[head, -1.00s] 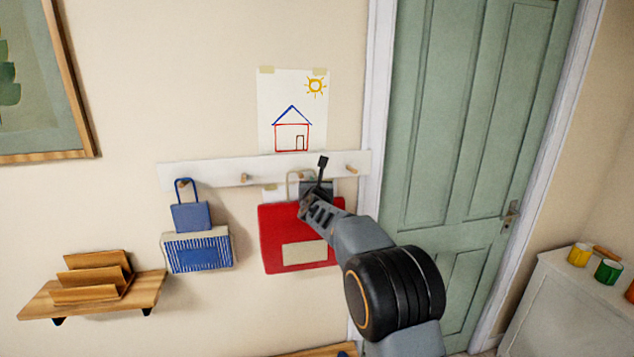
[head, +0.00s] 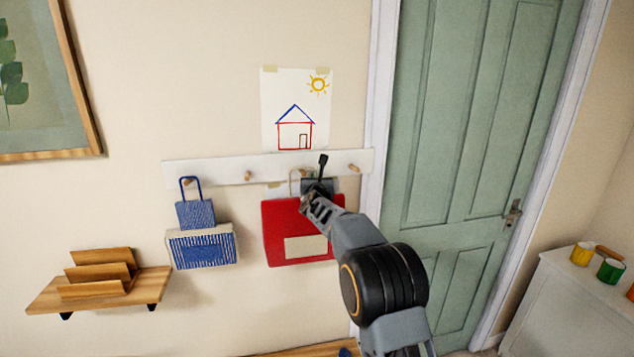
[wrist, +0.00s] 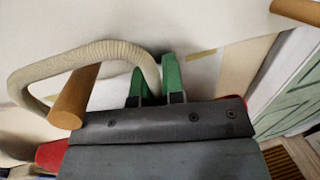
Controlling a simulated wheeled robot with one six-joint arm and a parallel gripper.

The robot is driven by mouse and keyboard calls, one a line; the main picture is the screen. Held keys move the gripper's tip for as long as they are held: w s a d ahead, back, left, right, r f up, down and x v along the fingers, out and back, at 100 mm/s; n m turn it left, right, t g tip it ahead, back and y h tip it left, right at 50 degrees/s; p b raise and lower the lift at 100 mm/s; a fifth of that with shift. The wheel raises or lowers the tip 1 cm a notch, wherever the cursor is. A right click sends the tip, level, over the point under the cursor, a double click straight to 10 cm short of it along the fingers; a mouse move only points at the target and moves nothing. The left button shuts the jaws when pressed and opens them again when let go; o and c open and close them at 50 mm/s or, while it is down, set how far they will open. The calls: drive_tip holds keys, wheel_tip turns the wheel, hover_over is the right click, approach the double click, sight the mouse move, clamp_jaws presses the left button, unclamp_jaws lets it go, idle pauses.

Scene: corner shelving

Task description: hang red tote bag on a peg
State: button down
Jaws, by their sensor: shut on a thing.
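The red tote bag (head: 278,225) hangs flat against the wall below the peg rail, with a pale patch on its front. Its cream handle (head: 293,180) rises in front of the rail; in the wrist view the handle (wrist: 110,50) arches over a wooden peg (wrist: 78,95), which shows inside the loop. I cannot tell whether the handle rests on that peg. My gripper (head: 316,190) is shut on the tote bag's handle, at the loop's right side; its green fingers (wrist: 156,85) show in the wrist view. My gripper hides the bag's upper right in the head view.
The white peg rail (head: 220,172) has a bare peg (head: 248,175) left of the bag and another (head: 354,168) right. A blue bag and a striped bag (head: 203,250) hang at its left end. A wooden shelf (head: 110,288) is lower left; a green door (head: 450,150) stands right.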

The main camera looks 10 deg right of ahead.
idle(0.4)
drive_tip(key=c, duration=1.1)
unclamp_jaws()
drive_tip(key=shift+d+r, duration=0.15)
drive_tip(key=shift+c, duration=0.2)
drive_tip(key=shift+s, duration=0.15)
